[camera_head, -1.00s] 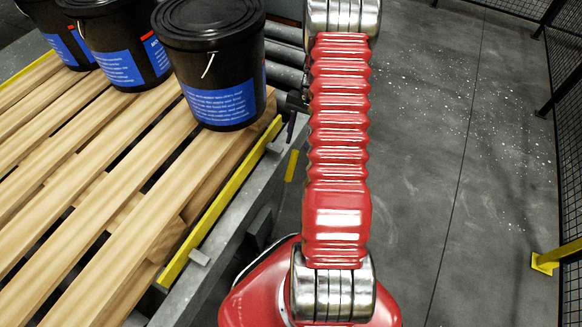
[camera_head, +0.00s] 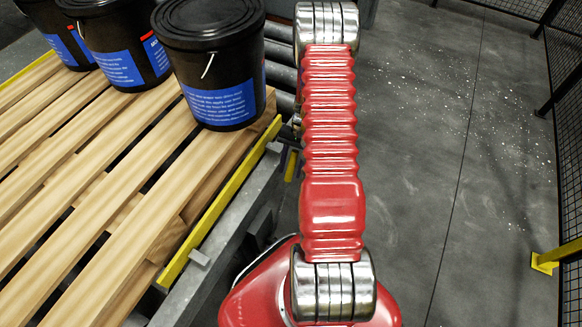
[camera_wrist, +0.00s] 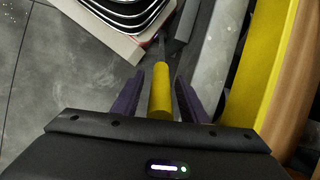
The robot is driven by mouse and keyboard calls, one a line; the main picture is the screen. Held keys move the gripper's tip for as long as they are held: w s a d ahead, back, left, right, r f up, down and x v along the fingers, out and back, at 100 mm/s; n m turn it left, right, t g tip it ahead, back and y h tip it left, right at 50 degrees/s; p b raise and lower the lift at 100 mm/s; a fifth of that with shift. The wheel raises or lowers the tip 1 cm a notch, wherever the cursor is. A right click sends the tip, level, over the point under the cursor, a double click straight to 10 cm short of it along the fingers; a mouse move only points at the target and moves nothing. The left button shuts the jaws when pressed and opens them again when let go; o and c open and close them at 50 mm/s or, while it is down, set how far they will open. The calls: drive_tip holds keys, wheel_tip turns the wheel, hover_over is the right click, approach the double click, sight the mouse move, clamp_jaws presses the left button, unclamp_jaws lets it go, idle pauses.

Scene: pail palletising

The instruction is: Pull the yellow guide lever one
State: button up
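The yellow guide lever (camera_wrist: 160,92) shows in the wrist view as a short yellow cylinder between the two dark purple fingers of my gripper (camera_wrist: 159,96). The fingers stand apart, with a visible gap on the left side and a narrower one on the right. My gripper looks open around the lever and not closed on it. In the head view, a small part of the yellow lever (camera_head: 291,166) shows beside my red arm. Most of my gripper is hidden there; a dark finger (camera_head: 283,156) shows at the arm's left edge.
Several black pails with blue labels (camera_head: 222,100) stand on the slatted wooden pallet (camera_head: 95,215) at left. A yellow rail (camera_head: 215,210) runs along its edge, with rollers (camera_head: 280,75) behind. Open grey floor (camera_head: 430,150) and a mesh fence (camera_head: 570,170) lie to the right.

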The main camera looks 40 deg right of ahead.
drive_tip(key=shift+c, duration=0.3)
clamp_jaws()
idle(0.4)
